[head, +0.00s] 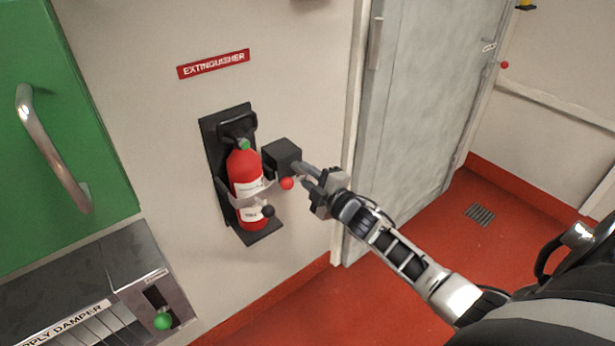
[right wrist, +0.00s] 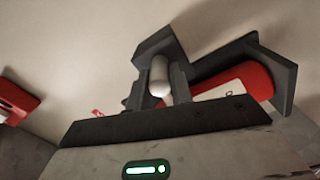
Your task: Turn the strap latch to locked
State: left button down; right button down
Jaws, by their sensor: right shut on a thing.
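The red fire extinguisher (head: 245,170) stands in a black wall bracket (head: 211,130) with a grey strap (head: 236,201) around it. The strap latch (head: 282,156) shows as a dark block just right of the extinguisher. My right gripper (head: 304,171) reaches in from the right and is shut on the latch's pale grip; the exact contact is partly hidden. In the right wrist view the pale rounded grip (right wrist: 160,77) lies between the fingers (right wrist: 160,95), with the extinguisher (right wrist: 255,80) to the right. My left gripper is out of view.
A red ball (head: 287,183) and a black ball (head: 268,211) sit close by the strap. A green cabinet (head: 75,95) and the damper panel (head: 60,285) stand at left. A grey door (head: 425,110) is at right, with open red floor (head: 370,300) below.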

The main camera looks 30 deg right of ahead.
jog(key=shift+f+n, duration=0.1)
jog(key=shift+n, duration=0.6)
jog(key=c, duration=1.3)
grip_release()
jog(key=shift+o, duration=0.2)
jog(key=shift+s, duration=0.1)
jog(key=s+d, duration=0.1)
jog(key=s, duration=1.4)
jog(key=shift+s+d, duration=0.15)
jog(key=shift+s, duration=0.25)
